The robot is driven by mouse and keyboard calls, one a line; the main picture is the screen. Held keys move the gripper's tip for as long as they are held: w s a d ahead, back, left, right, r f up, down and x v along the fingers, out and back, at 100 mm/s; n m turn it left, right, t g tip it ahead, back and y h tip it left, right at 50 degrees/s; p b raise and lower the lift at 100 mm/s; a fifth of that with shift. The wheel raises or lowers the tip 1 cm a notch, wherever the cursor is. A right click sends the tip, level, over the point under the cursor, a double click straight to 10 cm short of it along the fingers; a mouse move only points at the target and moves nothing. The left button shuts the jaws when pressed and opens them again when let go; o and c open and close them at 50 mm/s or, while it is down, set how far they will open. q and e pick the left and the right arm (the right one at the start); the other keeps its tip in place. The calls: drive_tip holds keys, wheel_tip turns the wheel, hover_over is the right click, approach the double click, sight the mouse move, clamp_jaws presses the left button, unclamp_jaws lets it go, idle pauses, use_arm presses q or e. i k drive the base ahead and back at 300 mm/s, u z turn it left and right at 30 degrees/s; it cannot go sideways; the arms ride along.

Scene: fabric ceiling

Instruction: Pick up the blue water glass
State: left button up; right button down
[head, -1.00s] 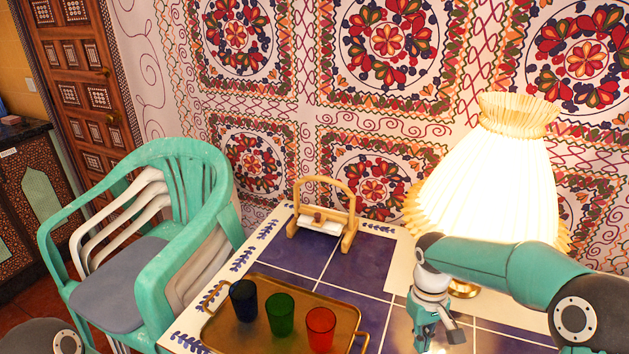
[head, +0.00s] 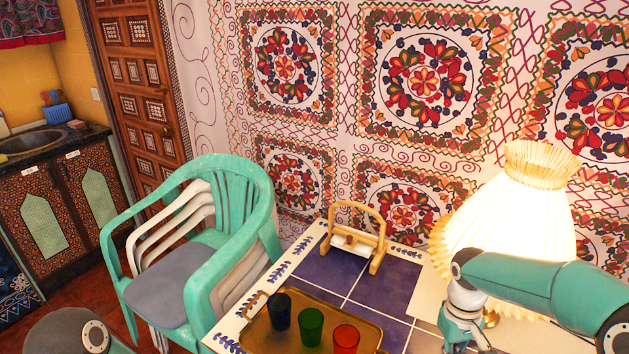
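The blue water glass (head: 280,311) stands upright at the left end of a row of three glasses on a brass-coloured tray (head: 257,335). A green glass (head: 311,328) stands beside it, then a red glass (head: 345,340). The tray's lower edge is cut off by the frame. My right gripper (head: 467,346) is at the bottom edge, right of the tray and well apart from the blue glass. Its fingers look spread and empty, with their tips cut off. Part of my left arm shows at the lower left, but its gripper is out of view.
The tiled table (head: 384,291) carries a wooden stand (head: 356,238) at the back and a lit pleated lamp (head: 515,215) behind my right arm. Stacked green and white chairs (head: 215,235) stand close to the table's left. A patterned wall is behind.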

sight(278, 305)
drive_tip(key=k, duration=0.9)
drive_tip(key=z, duration=0.1)
